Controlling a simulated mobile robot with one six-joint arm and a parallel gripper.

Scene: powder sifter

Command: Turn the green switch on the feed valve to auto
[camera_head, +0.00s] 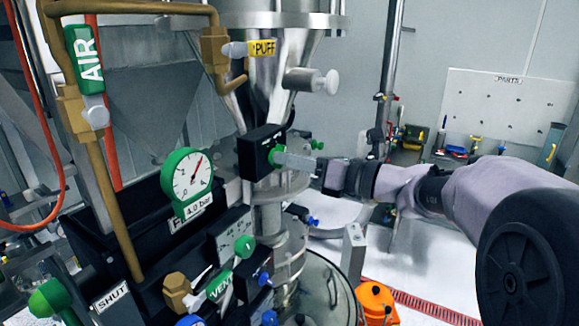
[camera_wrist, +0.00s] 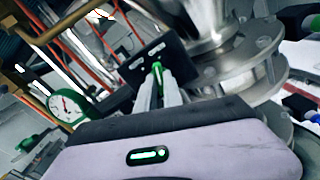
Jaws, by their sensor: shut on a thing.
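The feed valve's black switch box (camera_head: 256,152) sits in front of the steel hopper cone, in the middle of the head view. Its dark face with small white marks (camera_wrist: 165,53) shows in the wrist view, but I cannot read the marks. The green switch (camera_wrist: 157,69) stands out from that face. My gripper (camera_head: 280,156) reaches in from the right. Its two pale fingers (camera_wrist: 158,82) are shut on the green switch, one on each side. In the head view the fingers hide most of the switch, so its exact position is hard to tell.
A gauge with a green rim (camera_head: 192,174), a brown pipe (camera_head: 110,190) and the VENT valve (camera_head: 220,286) stand to the left. The PUFF valve (camera_head: 262,47) is above. A green knob (camera_head: 316,144) is just right of the box. An orange object (camera_head: 376,301) is low on the right.

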